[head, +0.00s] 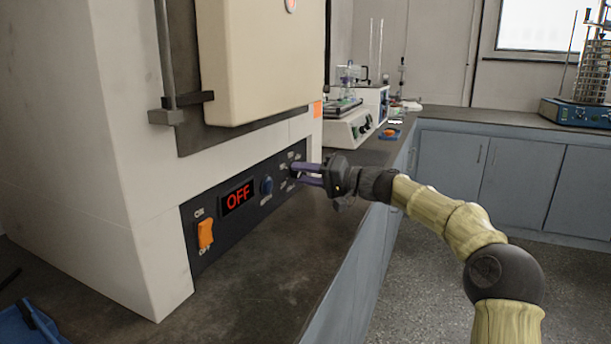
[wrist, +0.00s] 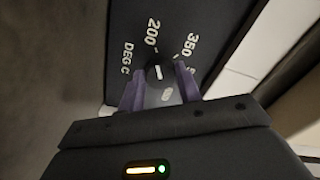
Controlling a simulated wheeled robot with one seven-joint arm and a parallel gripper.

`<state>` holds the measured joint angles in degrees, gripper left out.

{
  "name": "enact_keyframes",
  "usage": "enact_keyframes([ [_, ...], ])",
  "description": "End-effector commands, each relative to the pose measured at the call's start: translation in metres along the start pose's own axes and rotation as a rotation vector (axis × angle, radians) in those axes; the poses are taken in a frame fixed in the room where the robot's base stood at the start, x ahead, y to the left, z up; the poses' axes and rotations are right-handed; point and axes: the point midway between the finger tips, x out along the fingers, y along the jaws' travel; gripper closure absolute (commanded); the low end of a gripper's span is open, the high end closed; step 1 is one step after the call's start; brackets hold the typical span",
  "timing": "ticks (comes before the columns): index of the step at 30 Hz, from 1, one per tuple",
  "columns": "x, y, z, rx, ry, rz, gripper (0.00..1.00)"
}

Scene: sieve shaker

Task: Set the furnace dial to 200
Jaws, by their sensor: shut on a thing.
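The furnace (head: 110,150) stands on the counter at the left, its dark control panel (head: 220,240) along the bottom front. The dark round dial (wrist: 158,72) shows between my fingers in the wrist view, with a white pointer mark on it. The mark points up, roughly at the printed 200 (wrist: 152,32); 350 (wrist: 190,45) is to its right and DEG C (wrist: 127,58) to its left. My gripper (head: 300,172) is shut on the dial, purple fingers on either side. In the head view the fingers mostly hide the dial.
The counter (head: 265,285) before the panel is clear. Lab equipment (head: 352,125) stands beyond the furnace. A blue tray (head: 25,325) is at lower left.

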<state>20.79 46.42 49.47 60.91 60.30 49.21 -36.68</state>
Motion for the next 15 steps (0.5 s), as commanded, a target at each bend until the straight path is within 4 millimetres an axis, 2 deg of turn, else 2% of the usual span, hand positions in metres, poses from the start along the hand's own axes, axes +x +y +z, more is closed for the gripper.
enact_keyframes([
  [1,-0.0001,0.0018,0.0010,-0.002,-0.003,0.003,0.62],
  [3,-0.0001,0.0017,0.0009,-0.001,-0.002,0.002,0.48],
  [4,-0.0001,0.0016,0.0008,-0.001,-0.002,0.002,0.45],
  [15,-0.0042,0.0003,-0.0004,0.000,0.000,0.001,0.45],
])
